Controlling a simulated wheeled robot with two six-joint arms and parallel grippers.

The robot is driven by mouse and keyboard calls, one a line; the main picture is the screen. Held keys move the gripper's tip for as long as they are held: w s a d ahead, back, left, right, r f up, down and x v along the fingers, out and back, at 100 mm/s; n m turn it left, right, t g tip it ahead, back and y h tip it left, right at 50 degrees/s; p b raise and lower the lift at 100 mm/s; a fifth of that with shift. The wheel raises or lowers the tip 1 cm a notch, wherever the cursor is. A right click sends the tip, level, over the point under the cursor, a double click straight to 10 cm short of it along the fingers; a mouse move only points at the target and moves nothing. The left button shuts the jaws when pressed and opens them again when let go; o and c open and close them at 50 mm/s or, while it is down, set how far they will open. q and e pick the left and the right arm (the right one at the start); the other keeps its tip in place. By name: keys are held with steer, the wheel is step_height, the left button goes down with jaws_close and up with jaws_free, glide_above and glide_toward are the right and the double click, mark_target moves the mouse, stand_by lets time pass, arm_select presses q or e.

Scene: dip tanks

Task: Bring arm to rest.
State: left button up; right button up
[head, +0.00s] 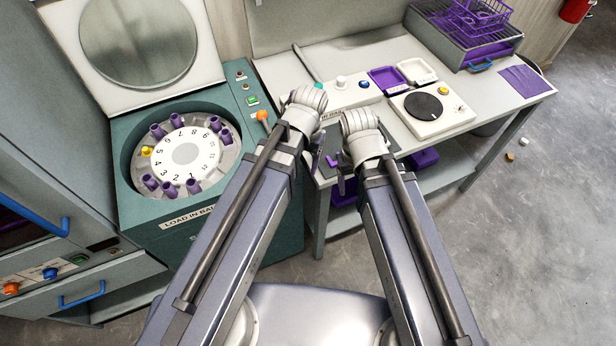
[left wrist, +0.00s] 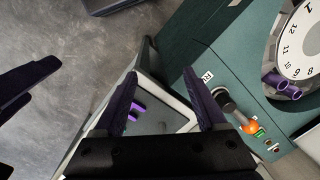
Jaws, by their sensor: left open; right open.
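My left gripper (head: 317,152) hangs below its wrist in the head view, over the gap between the teal machine and the table. In the left wrist view its two dark fingers (left wrist: 163,104) are spread apart with nothing held between them. My right gripper (head: 340,172) is close beside it, to the right, at the table's front left corner. Its open dark fingers also show at the left edge of the left wrist view (left wrist: 28,88). Both grippers are partly hidden by their wrists in the head view.
The teal machine (head: 283,210) with a numbered dial (head: 183,152), purple tubes and orange-knobbed lever (head: 262,117) stands left. The table (head: 465,130) holds a purple tray (head: 388,81), a white tray (head: 417,71) and a black-dial device (head: 432,110). Open floor (head: 540,230) lies right.

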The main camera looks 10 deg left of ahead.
arm_select(q)
steer(key=shift+m, duration=0.6)
steer(key=s, duration=0.1)
steer(key=s+d, duration=0.1)
steer(key=s, duration=0.1)
steer(key=s+d, duration=0.1)
steer(key=shift+s+d, duration=0.25)
steer(key=shift+s, duration=0.15)
steer(key=shift+f+b, duration=0.55)
